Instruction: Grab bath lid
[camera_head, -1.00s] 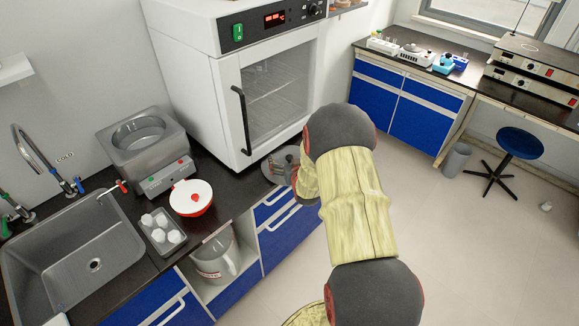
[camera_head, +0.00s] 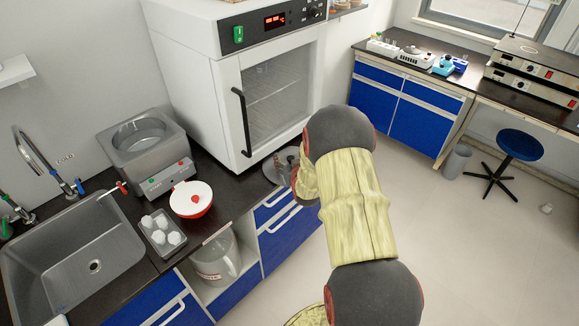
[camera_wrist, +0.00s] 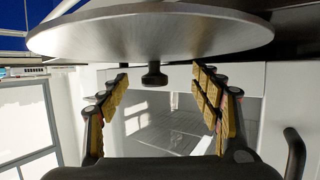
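The bath lid (camera_head: 279,168) is a round grey metal disc at the right end of the dark counter, partly hidden by my arm. In the wrist view the lid (camera_wrist: 150,36) spans the top of the picture, with its small dark knob (camera_wrist: 154,79) pointing toward my gripper. My gripper (camera_wrist: 158,75) is open, with one padded finger on each side of the knob in the picture. A gap shows between each finger and the knob. In the head view my forearm mostly hides the gripper. The steel water bath (camera_head: 143,133) stands open on the counter.
A white oven (camera_head: 240,80) stands behind the lid. A red-and-white lidded bowl (camera_head: 191,198), a tray of white pieces (camera_head: 164,254) and the sink (camera_head: 85,250) lie to the left. A jug (camera_head: 217,262) sits in the open cabinet below.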

